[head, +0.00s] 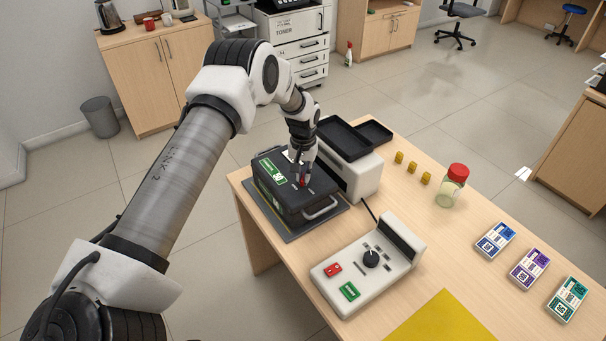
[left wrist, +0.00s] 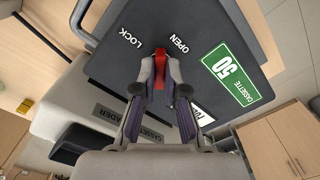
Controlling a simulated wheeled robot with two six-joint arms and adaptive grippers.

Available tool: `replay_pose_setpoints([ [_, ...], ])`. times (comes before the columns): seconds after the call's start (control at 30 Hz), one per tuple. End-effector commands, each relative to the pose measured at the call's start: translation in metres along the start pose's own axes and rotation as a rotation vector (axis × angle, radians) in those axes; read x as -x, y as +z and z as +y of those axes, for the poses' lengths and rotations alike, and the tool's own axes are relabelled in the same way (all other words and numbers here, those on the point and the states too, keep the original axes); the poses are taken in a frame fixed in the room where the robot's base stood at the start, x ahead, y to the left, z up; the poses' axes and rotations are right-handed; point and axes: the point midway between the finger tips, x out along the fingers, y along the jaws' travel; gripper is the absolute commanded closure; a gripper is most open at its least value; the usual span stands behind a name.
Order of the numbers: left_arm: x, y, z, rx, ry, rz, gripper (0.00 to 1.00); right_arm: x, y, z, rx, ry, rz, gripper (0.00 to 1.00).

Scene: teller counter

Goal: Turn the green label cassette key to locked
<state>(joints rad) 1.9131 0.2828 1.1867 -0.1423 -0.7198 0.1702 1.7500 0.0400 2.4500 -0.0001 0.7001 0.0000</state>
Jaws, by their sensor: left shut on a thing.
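The dark grey cassette (head: 295,205) with a green label (head: 272,171) lies on a grey mat on the counter. In the left wrist view the green label (left wrist: 230,73) reads CASSETTE 50. The red key (left wrist: 161,62) sits on the cassette's top, between the words LOCK (left wrist: 130,37) and OPEN (left wrist: 179,44). My left gripper (left wrist: 160,75) is shut on the red key from above, fingers on either side of it. In the head view my left gripper (head: 303,176) covers most of the key. My right gripper is not in view.
A white console (head: 368,262) with a black knob stands in front. A red-lidded jar (head: 452,188), several yellow pieces (head: 413,171) and coloured packs (head: 530,267) are farther right. A yellow mat (head: 440,320) is nearest.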

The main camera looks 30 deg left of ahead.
Motion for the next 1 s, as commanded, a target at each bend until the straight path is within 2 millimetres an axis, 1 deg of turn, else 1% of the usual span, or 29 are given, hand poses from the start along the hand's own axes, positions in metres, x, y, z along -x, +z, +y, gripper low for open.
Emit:
replay_pose_setpoints([
  [0.6, -0.0005, -0.0009, -0.0009, 0.574, 0.0, 0.003, 1.0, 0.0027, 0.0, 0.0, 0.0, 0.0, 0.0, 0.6],
  [0.8, -0.0006, -0.0008, -0.001, 0.719, 0.0, 0.003, 1.0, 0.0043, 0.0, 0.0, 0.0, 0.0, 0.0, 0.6],
  [1.0, -0.0009, -0.0006, -0.0012, 0.813, 0.0, 0.002, 1.0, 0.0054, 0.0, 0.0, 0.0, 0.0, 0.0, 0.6],
])
